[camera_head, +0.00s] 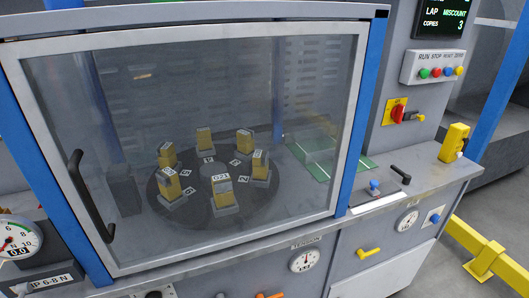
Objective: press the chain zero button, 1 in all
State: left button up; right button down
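A control box (411,67) is mounted at the upper right, labelled RUN and STOP, with a last label that seems to read ZERO. It carries a green button (424,73), a red button (437,72), a blue button (449,71) and a yellow button (460,70). Another blue button or knob (435,218) is on the lower right front panel, its label too small to read. I cannot tell for sure which one is the chain zero button. Neither of my grippers is in view.
A glazed door (352,75) with a black handle (90,197) covers a turntable with several yellow blocks. A red-and-yellow switch (398,112), yellow box (453,143), black lever (400,174) and blue-topped knob (375,187) are at right. A display (440,18) is above.

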aim_at(458, 71)
jog(key=z, duration=1.3)
